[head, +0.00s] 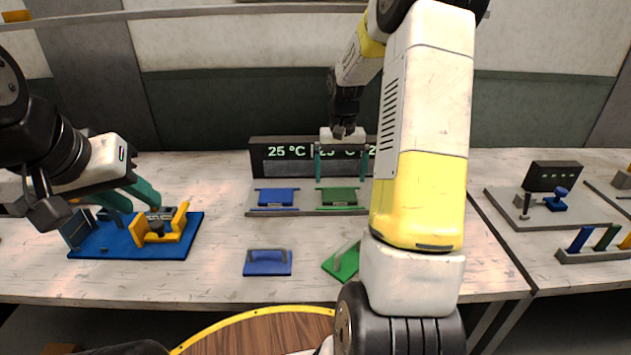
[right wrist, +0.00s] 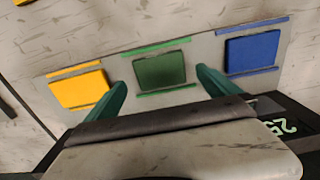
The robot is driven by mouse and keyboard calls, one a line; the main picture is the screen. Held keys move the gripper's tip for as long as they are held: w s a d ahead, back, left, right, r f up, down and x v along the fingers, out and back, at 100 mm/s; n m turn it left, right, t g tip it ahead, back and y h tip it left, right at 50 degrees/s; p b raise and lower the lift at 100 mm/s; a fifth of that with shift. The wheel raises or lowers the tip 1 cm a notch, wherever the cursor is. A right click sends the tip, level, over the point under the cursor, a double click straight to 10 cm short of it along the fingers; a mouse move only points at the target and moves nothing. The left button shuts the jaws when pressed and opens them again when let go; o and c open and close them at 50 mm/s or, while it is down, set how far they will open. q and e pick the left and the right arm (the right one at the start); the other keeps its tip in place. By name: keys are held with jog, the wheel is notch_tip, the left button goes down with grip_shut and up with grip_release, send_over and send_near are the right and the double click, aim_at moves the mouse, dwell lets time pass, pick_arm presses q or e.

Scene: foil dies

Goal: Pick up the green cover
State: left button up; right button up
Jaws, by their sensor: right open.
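A green cover (head: 342,264), a flat plate with a grey upright handle, lies on the table in front of the grey base plate, its right part hidden behind my right arm. A green block (head: 338,197) sits on the base plate. It also shows in the right wrist view (right wrist: 160,71). My right gripper (head: 341,182) is open and empty, its teal fingers on either side of that block and apparently above it, beyond the cover. My left gripper (head: 134,208) is at the left over a blue fixture (head: 90,245), with teal fingers spread apart.
A blue cover (head: 268,263) lies left of the green one. The base plate (right wrist: 210,52) also carries yellow (right wrist: 80,89) and blue (right wrist: 252,53) blocks. A temperature display (head: 265,155) stands behind it. Yellow brackets (head: 175,225) stand on the blue fixture.

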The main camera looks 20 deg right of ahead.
aim_at(340, 196)
jog(key=f, duration=0.6)
jog(key=shift+w+d+f, duration=0.15)
jog(key=shift+w+f, duration=0.05)
jog(key=shift+f, duration=0.1)
jog(key=c, duration=1.1)
jog(key=shift+r, duration=0.1)
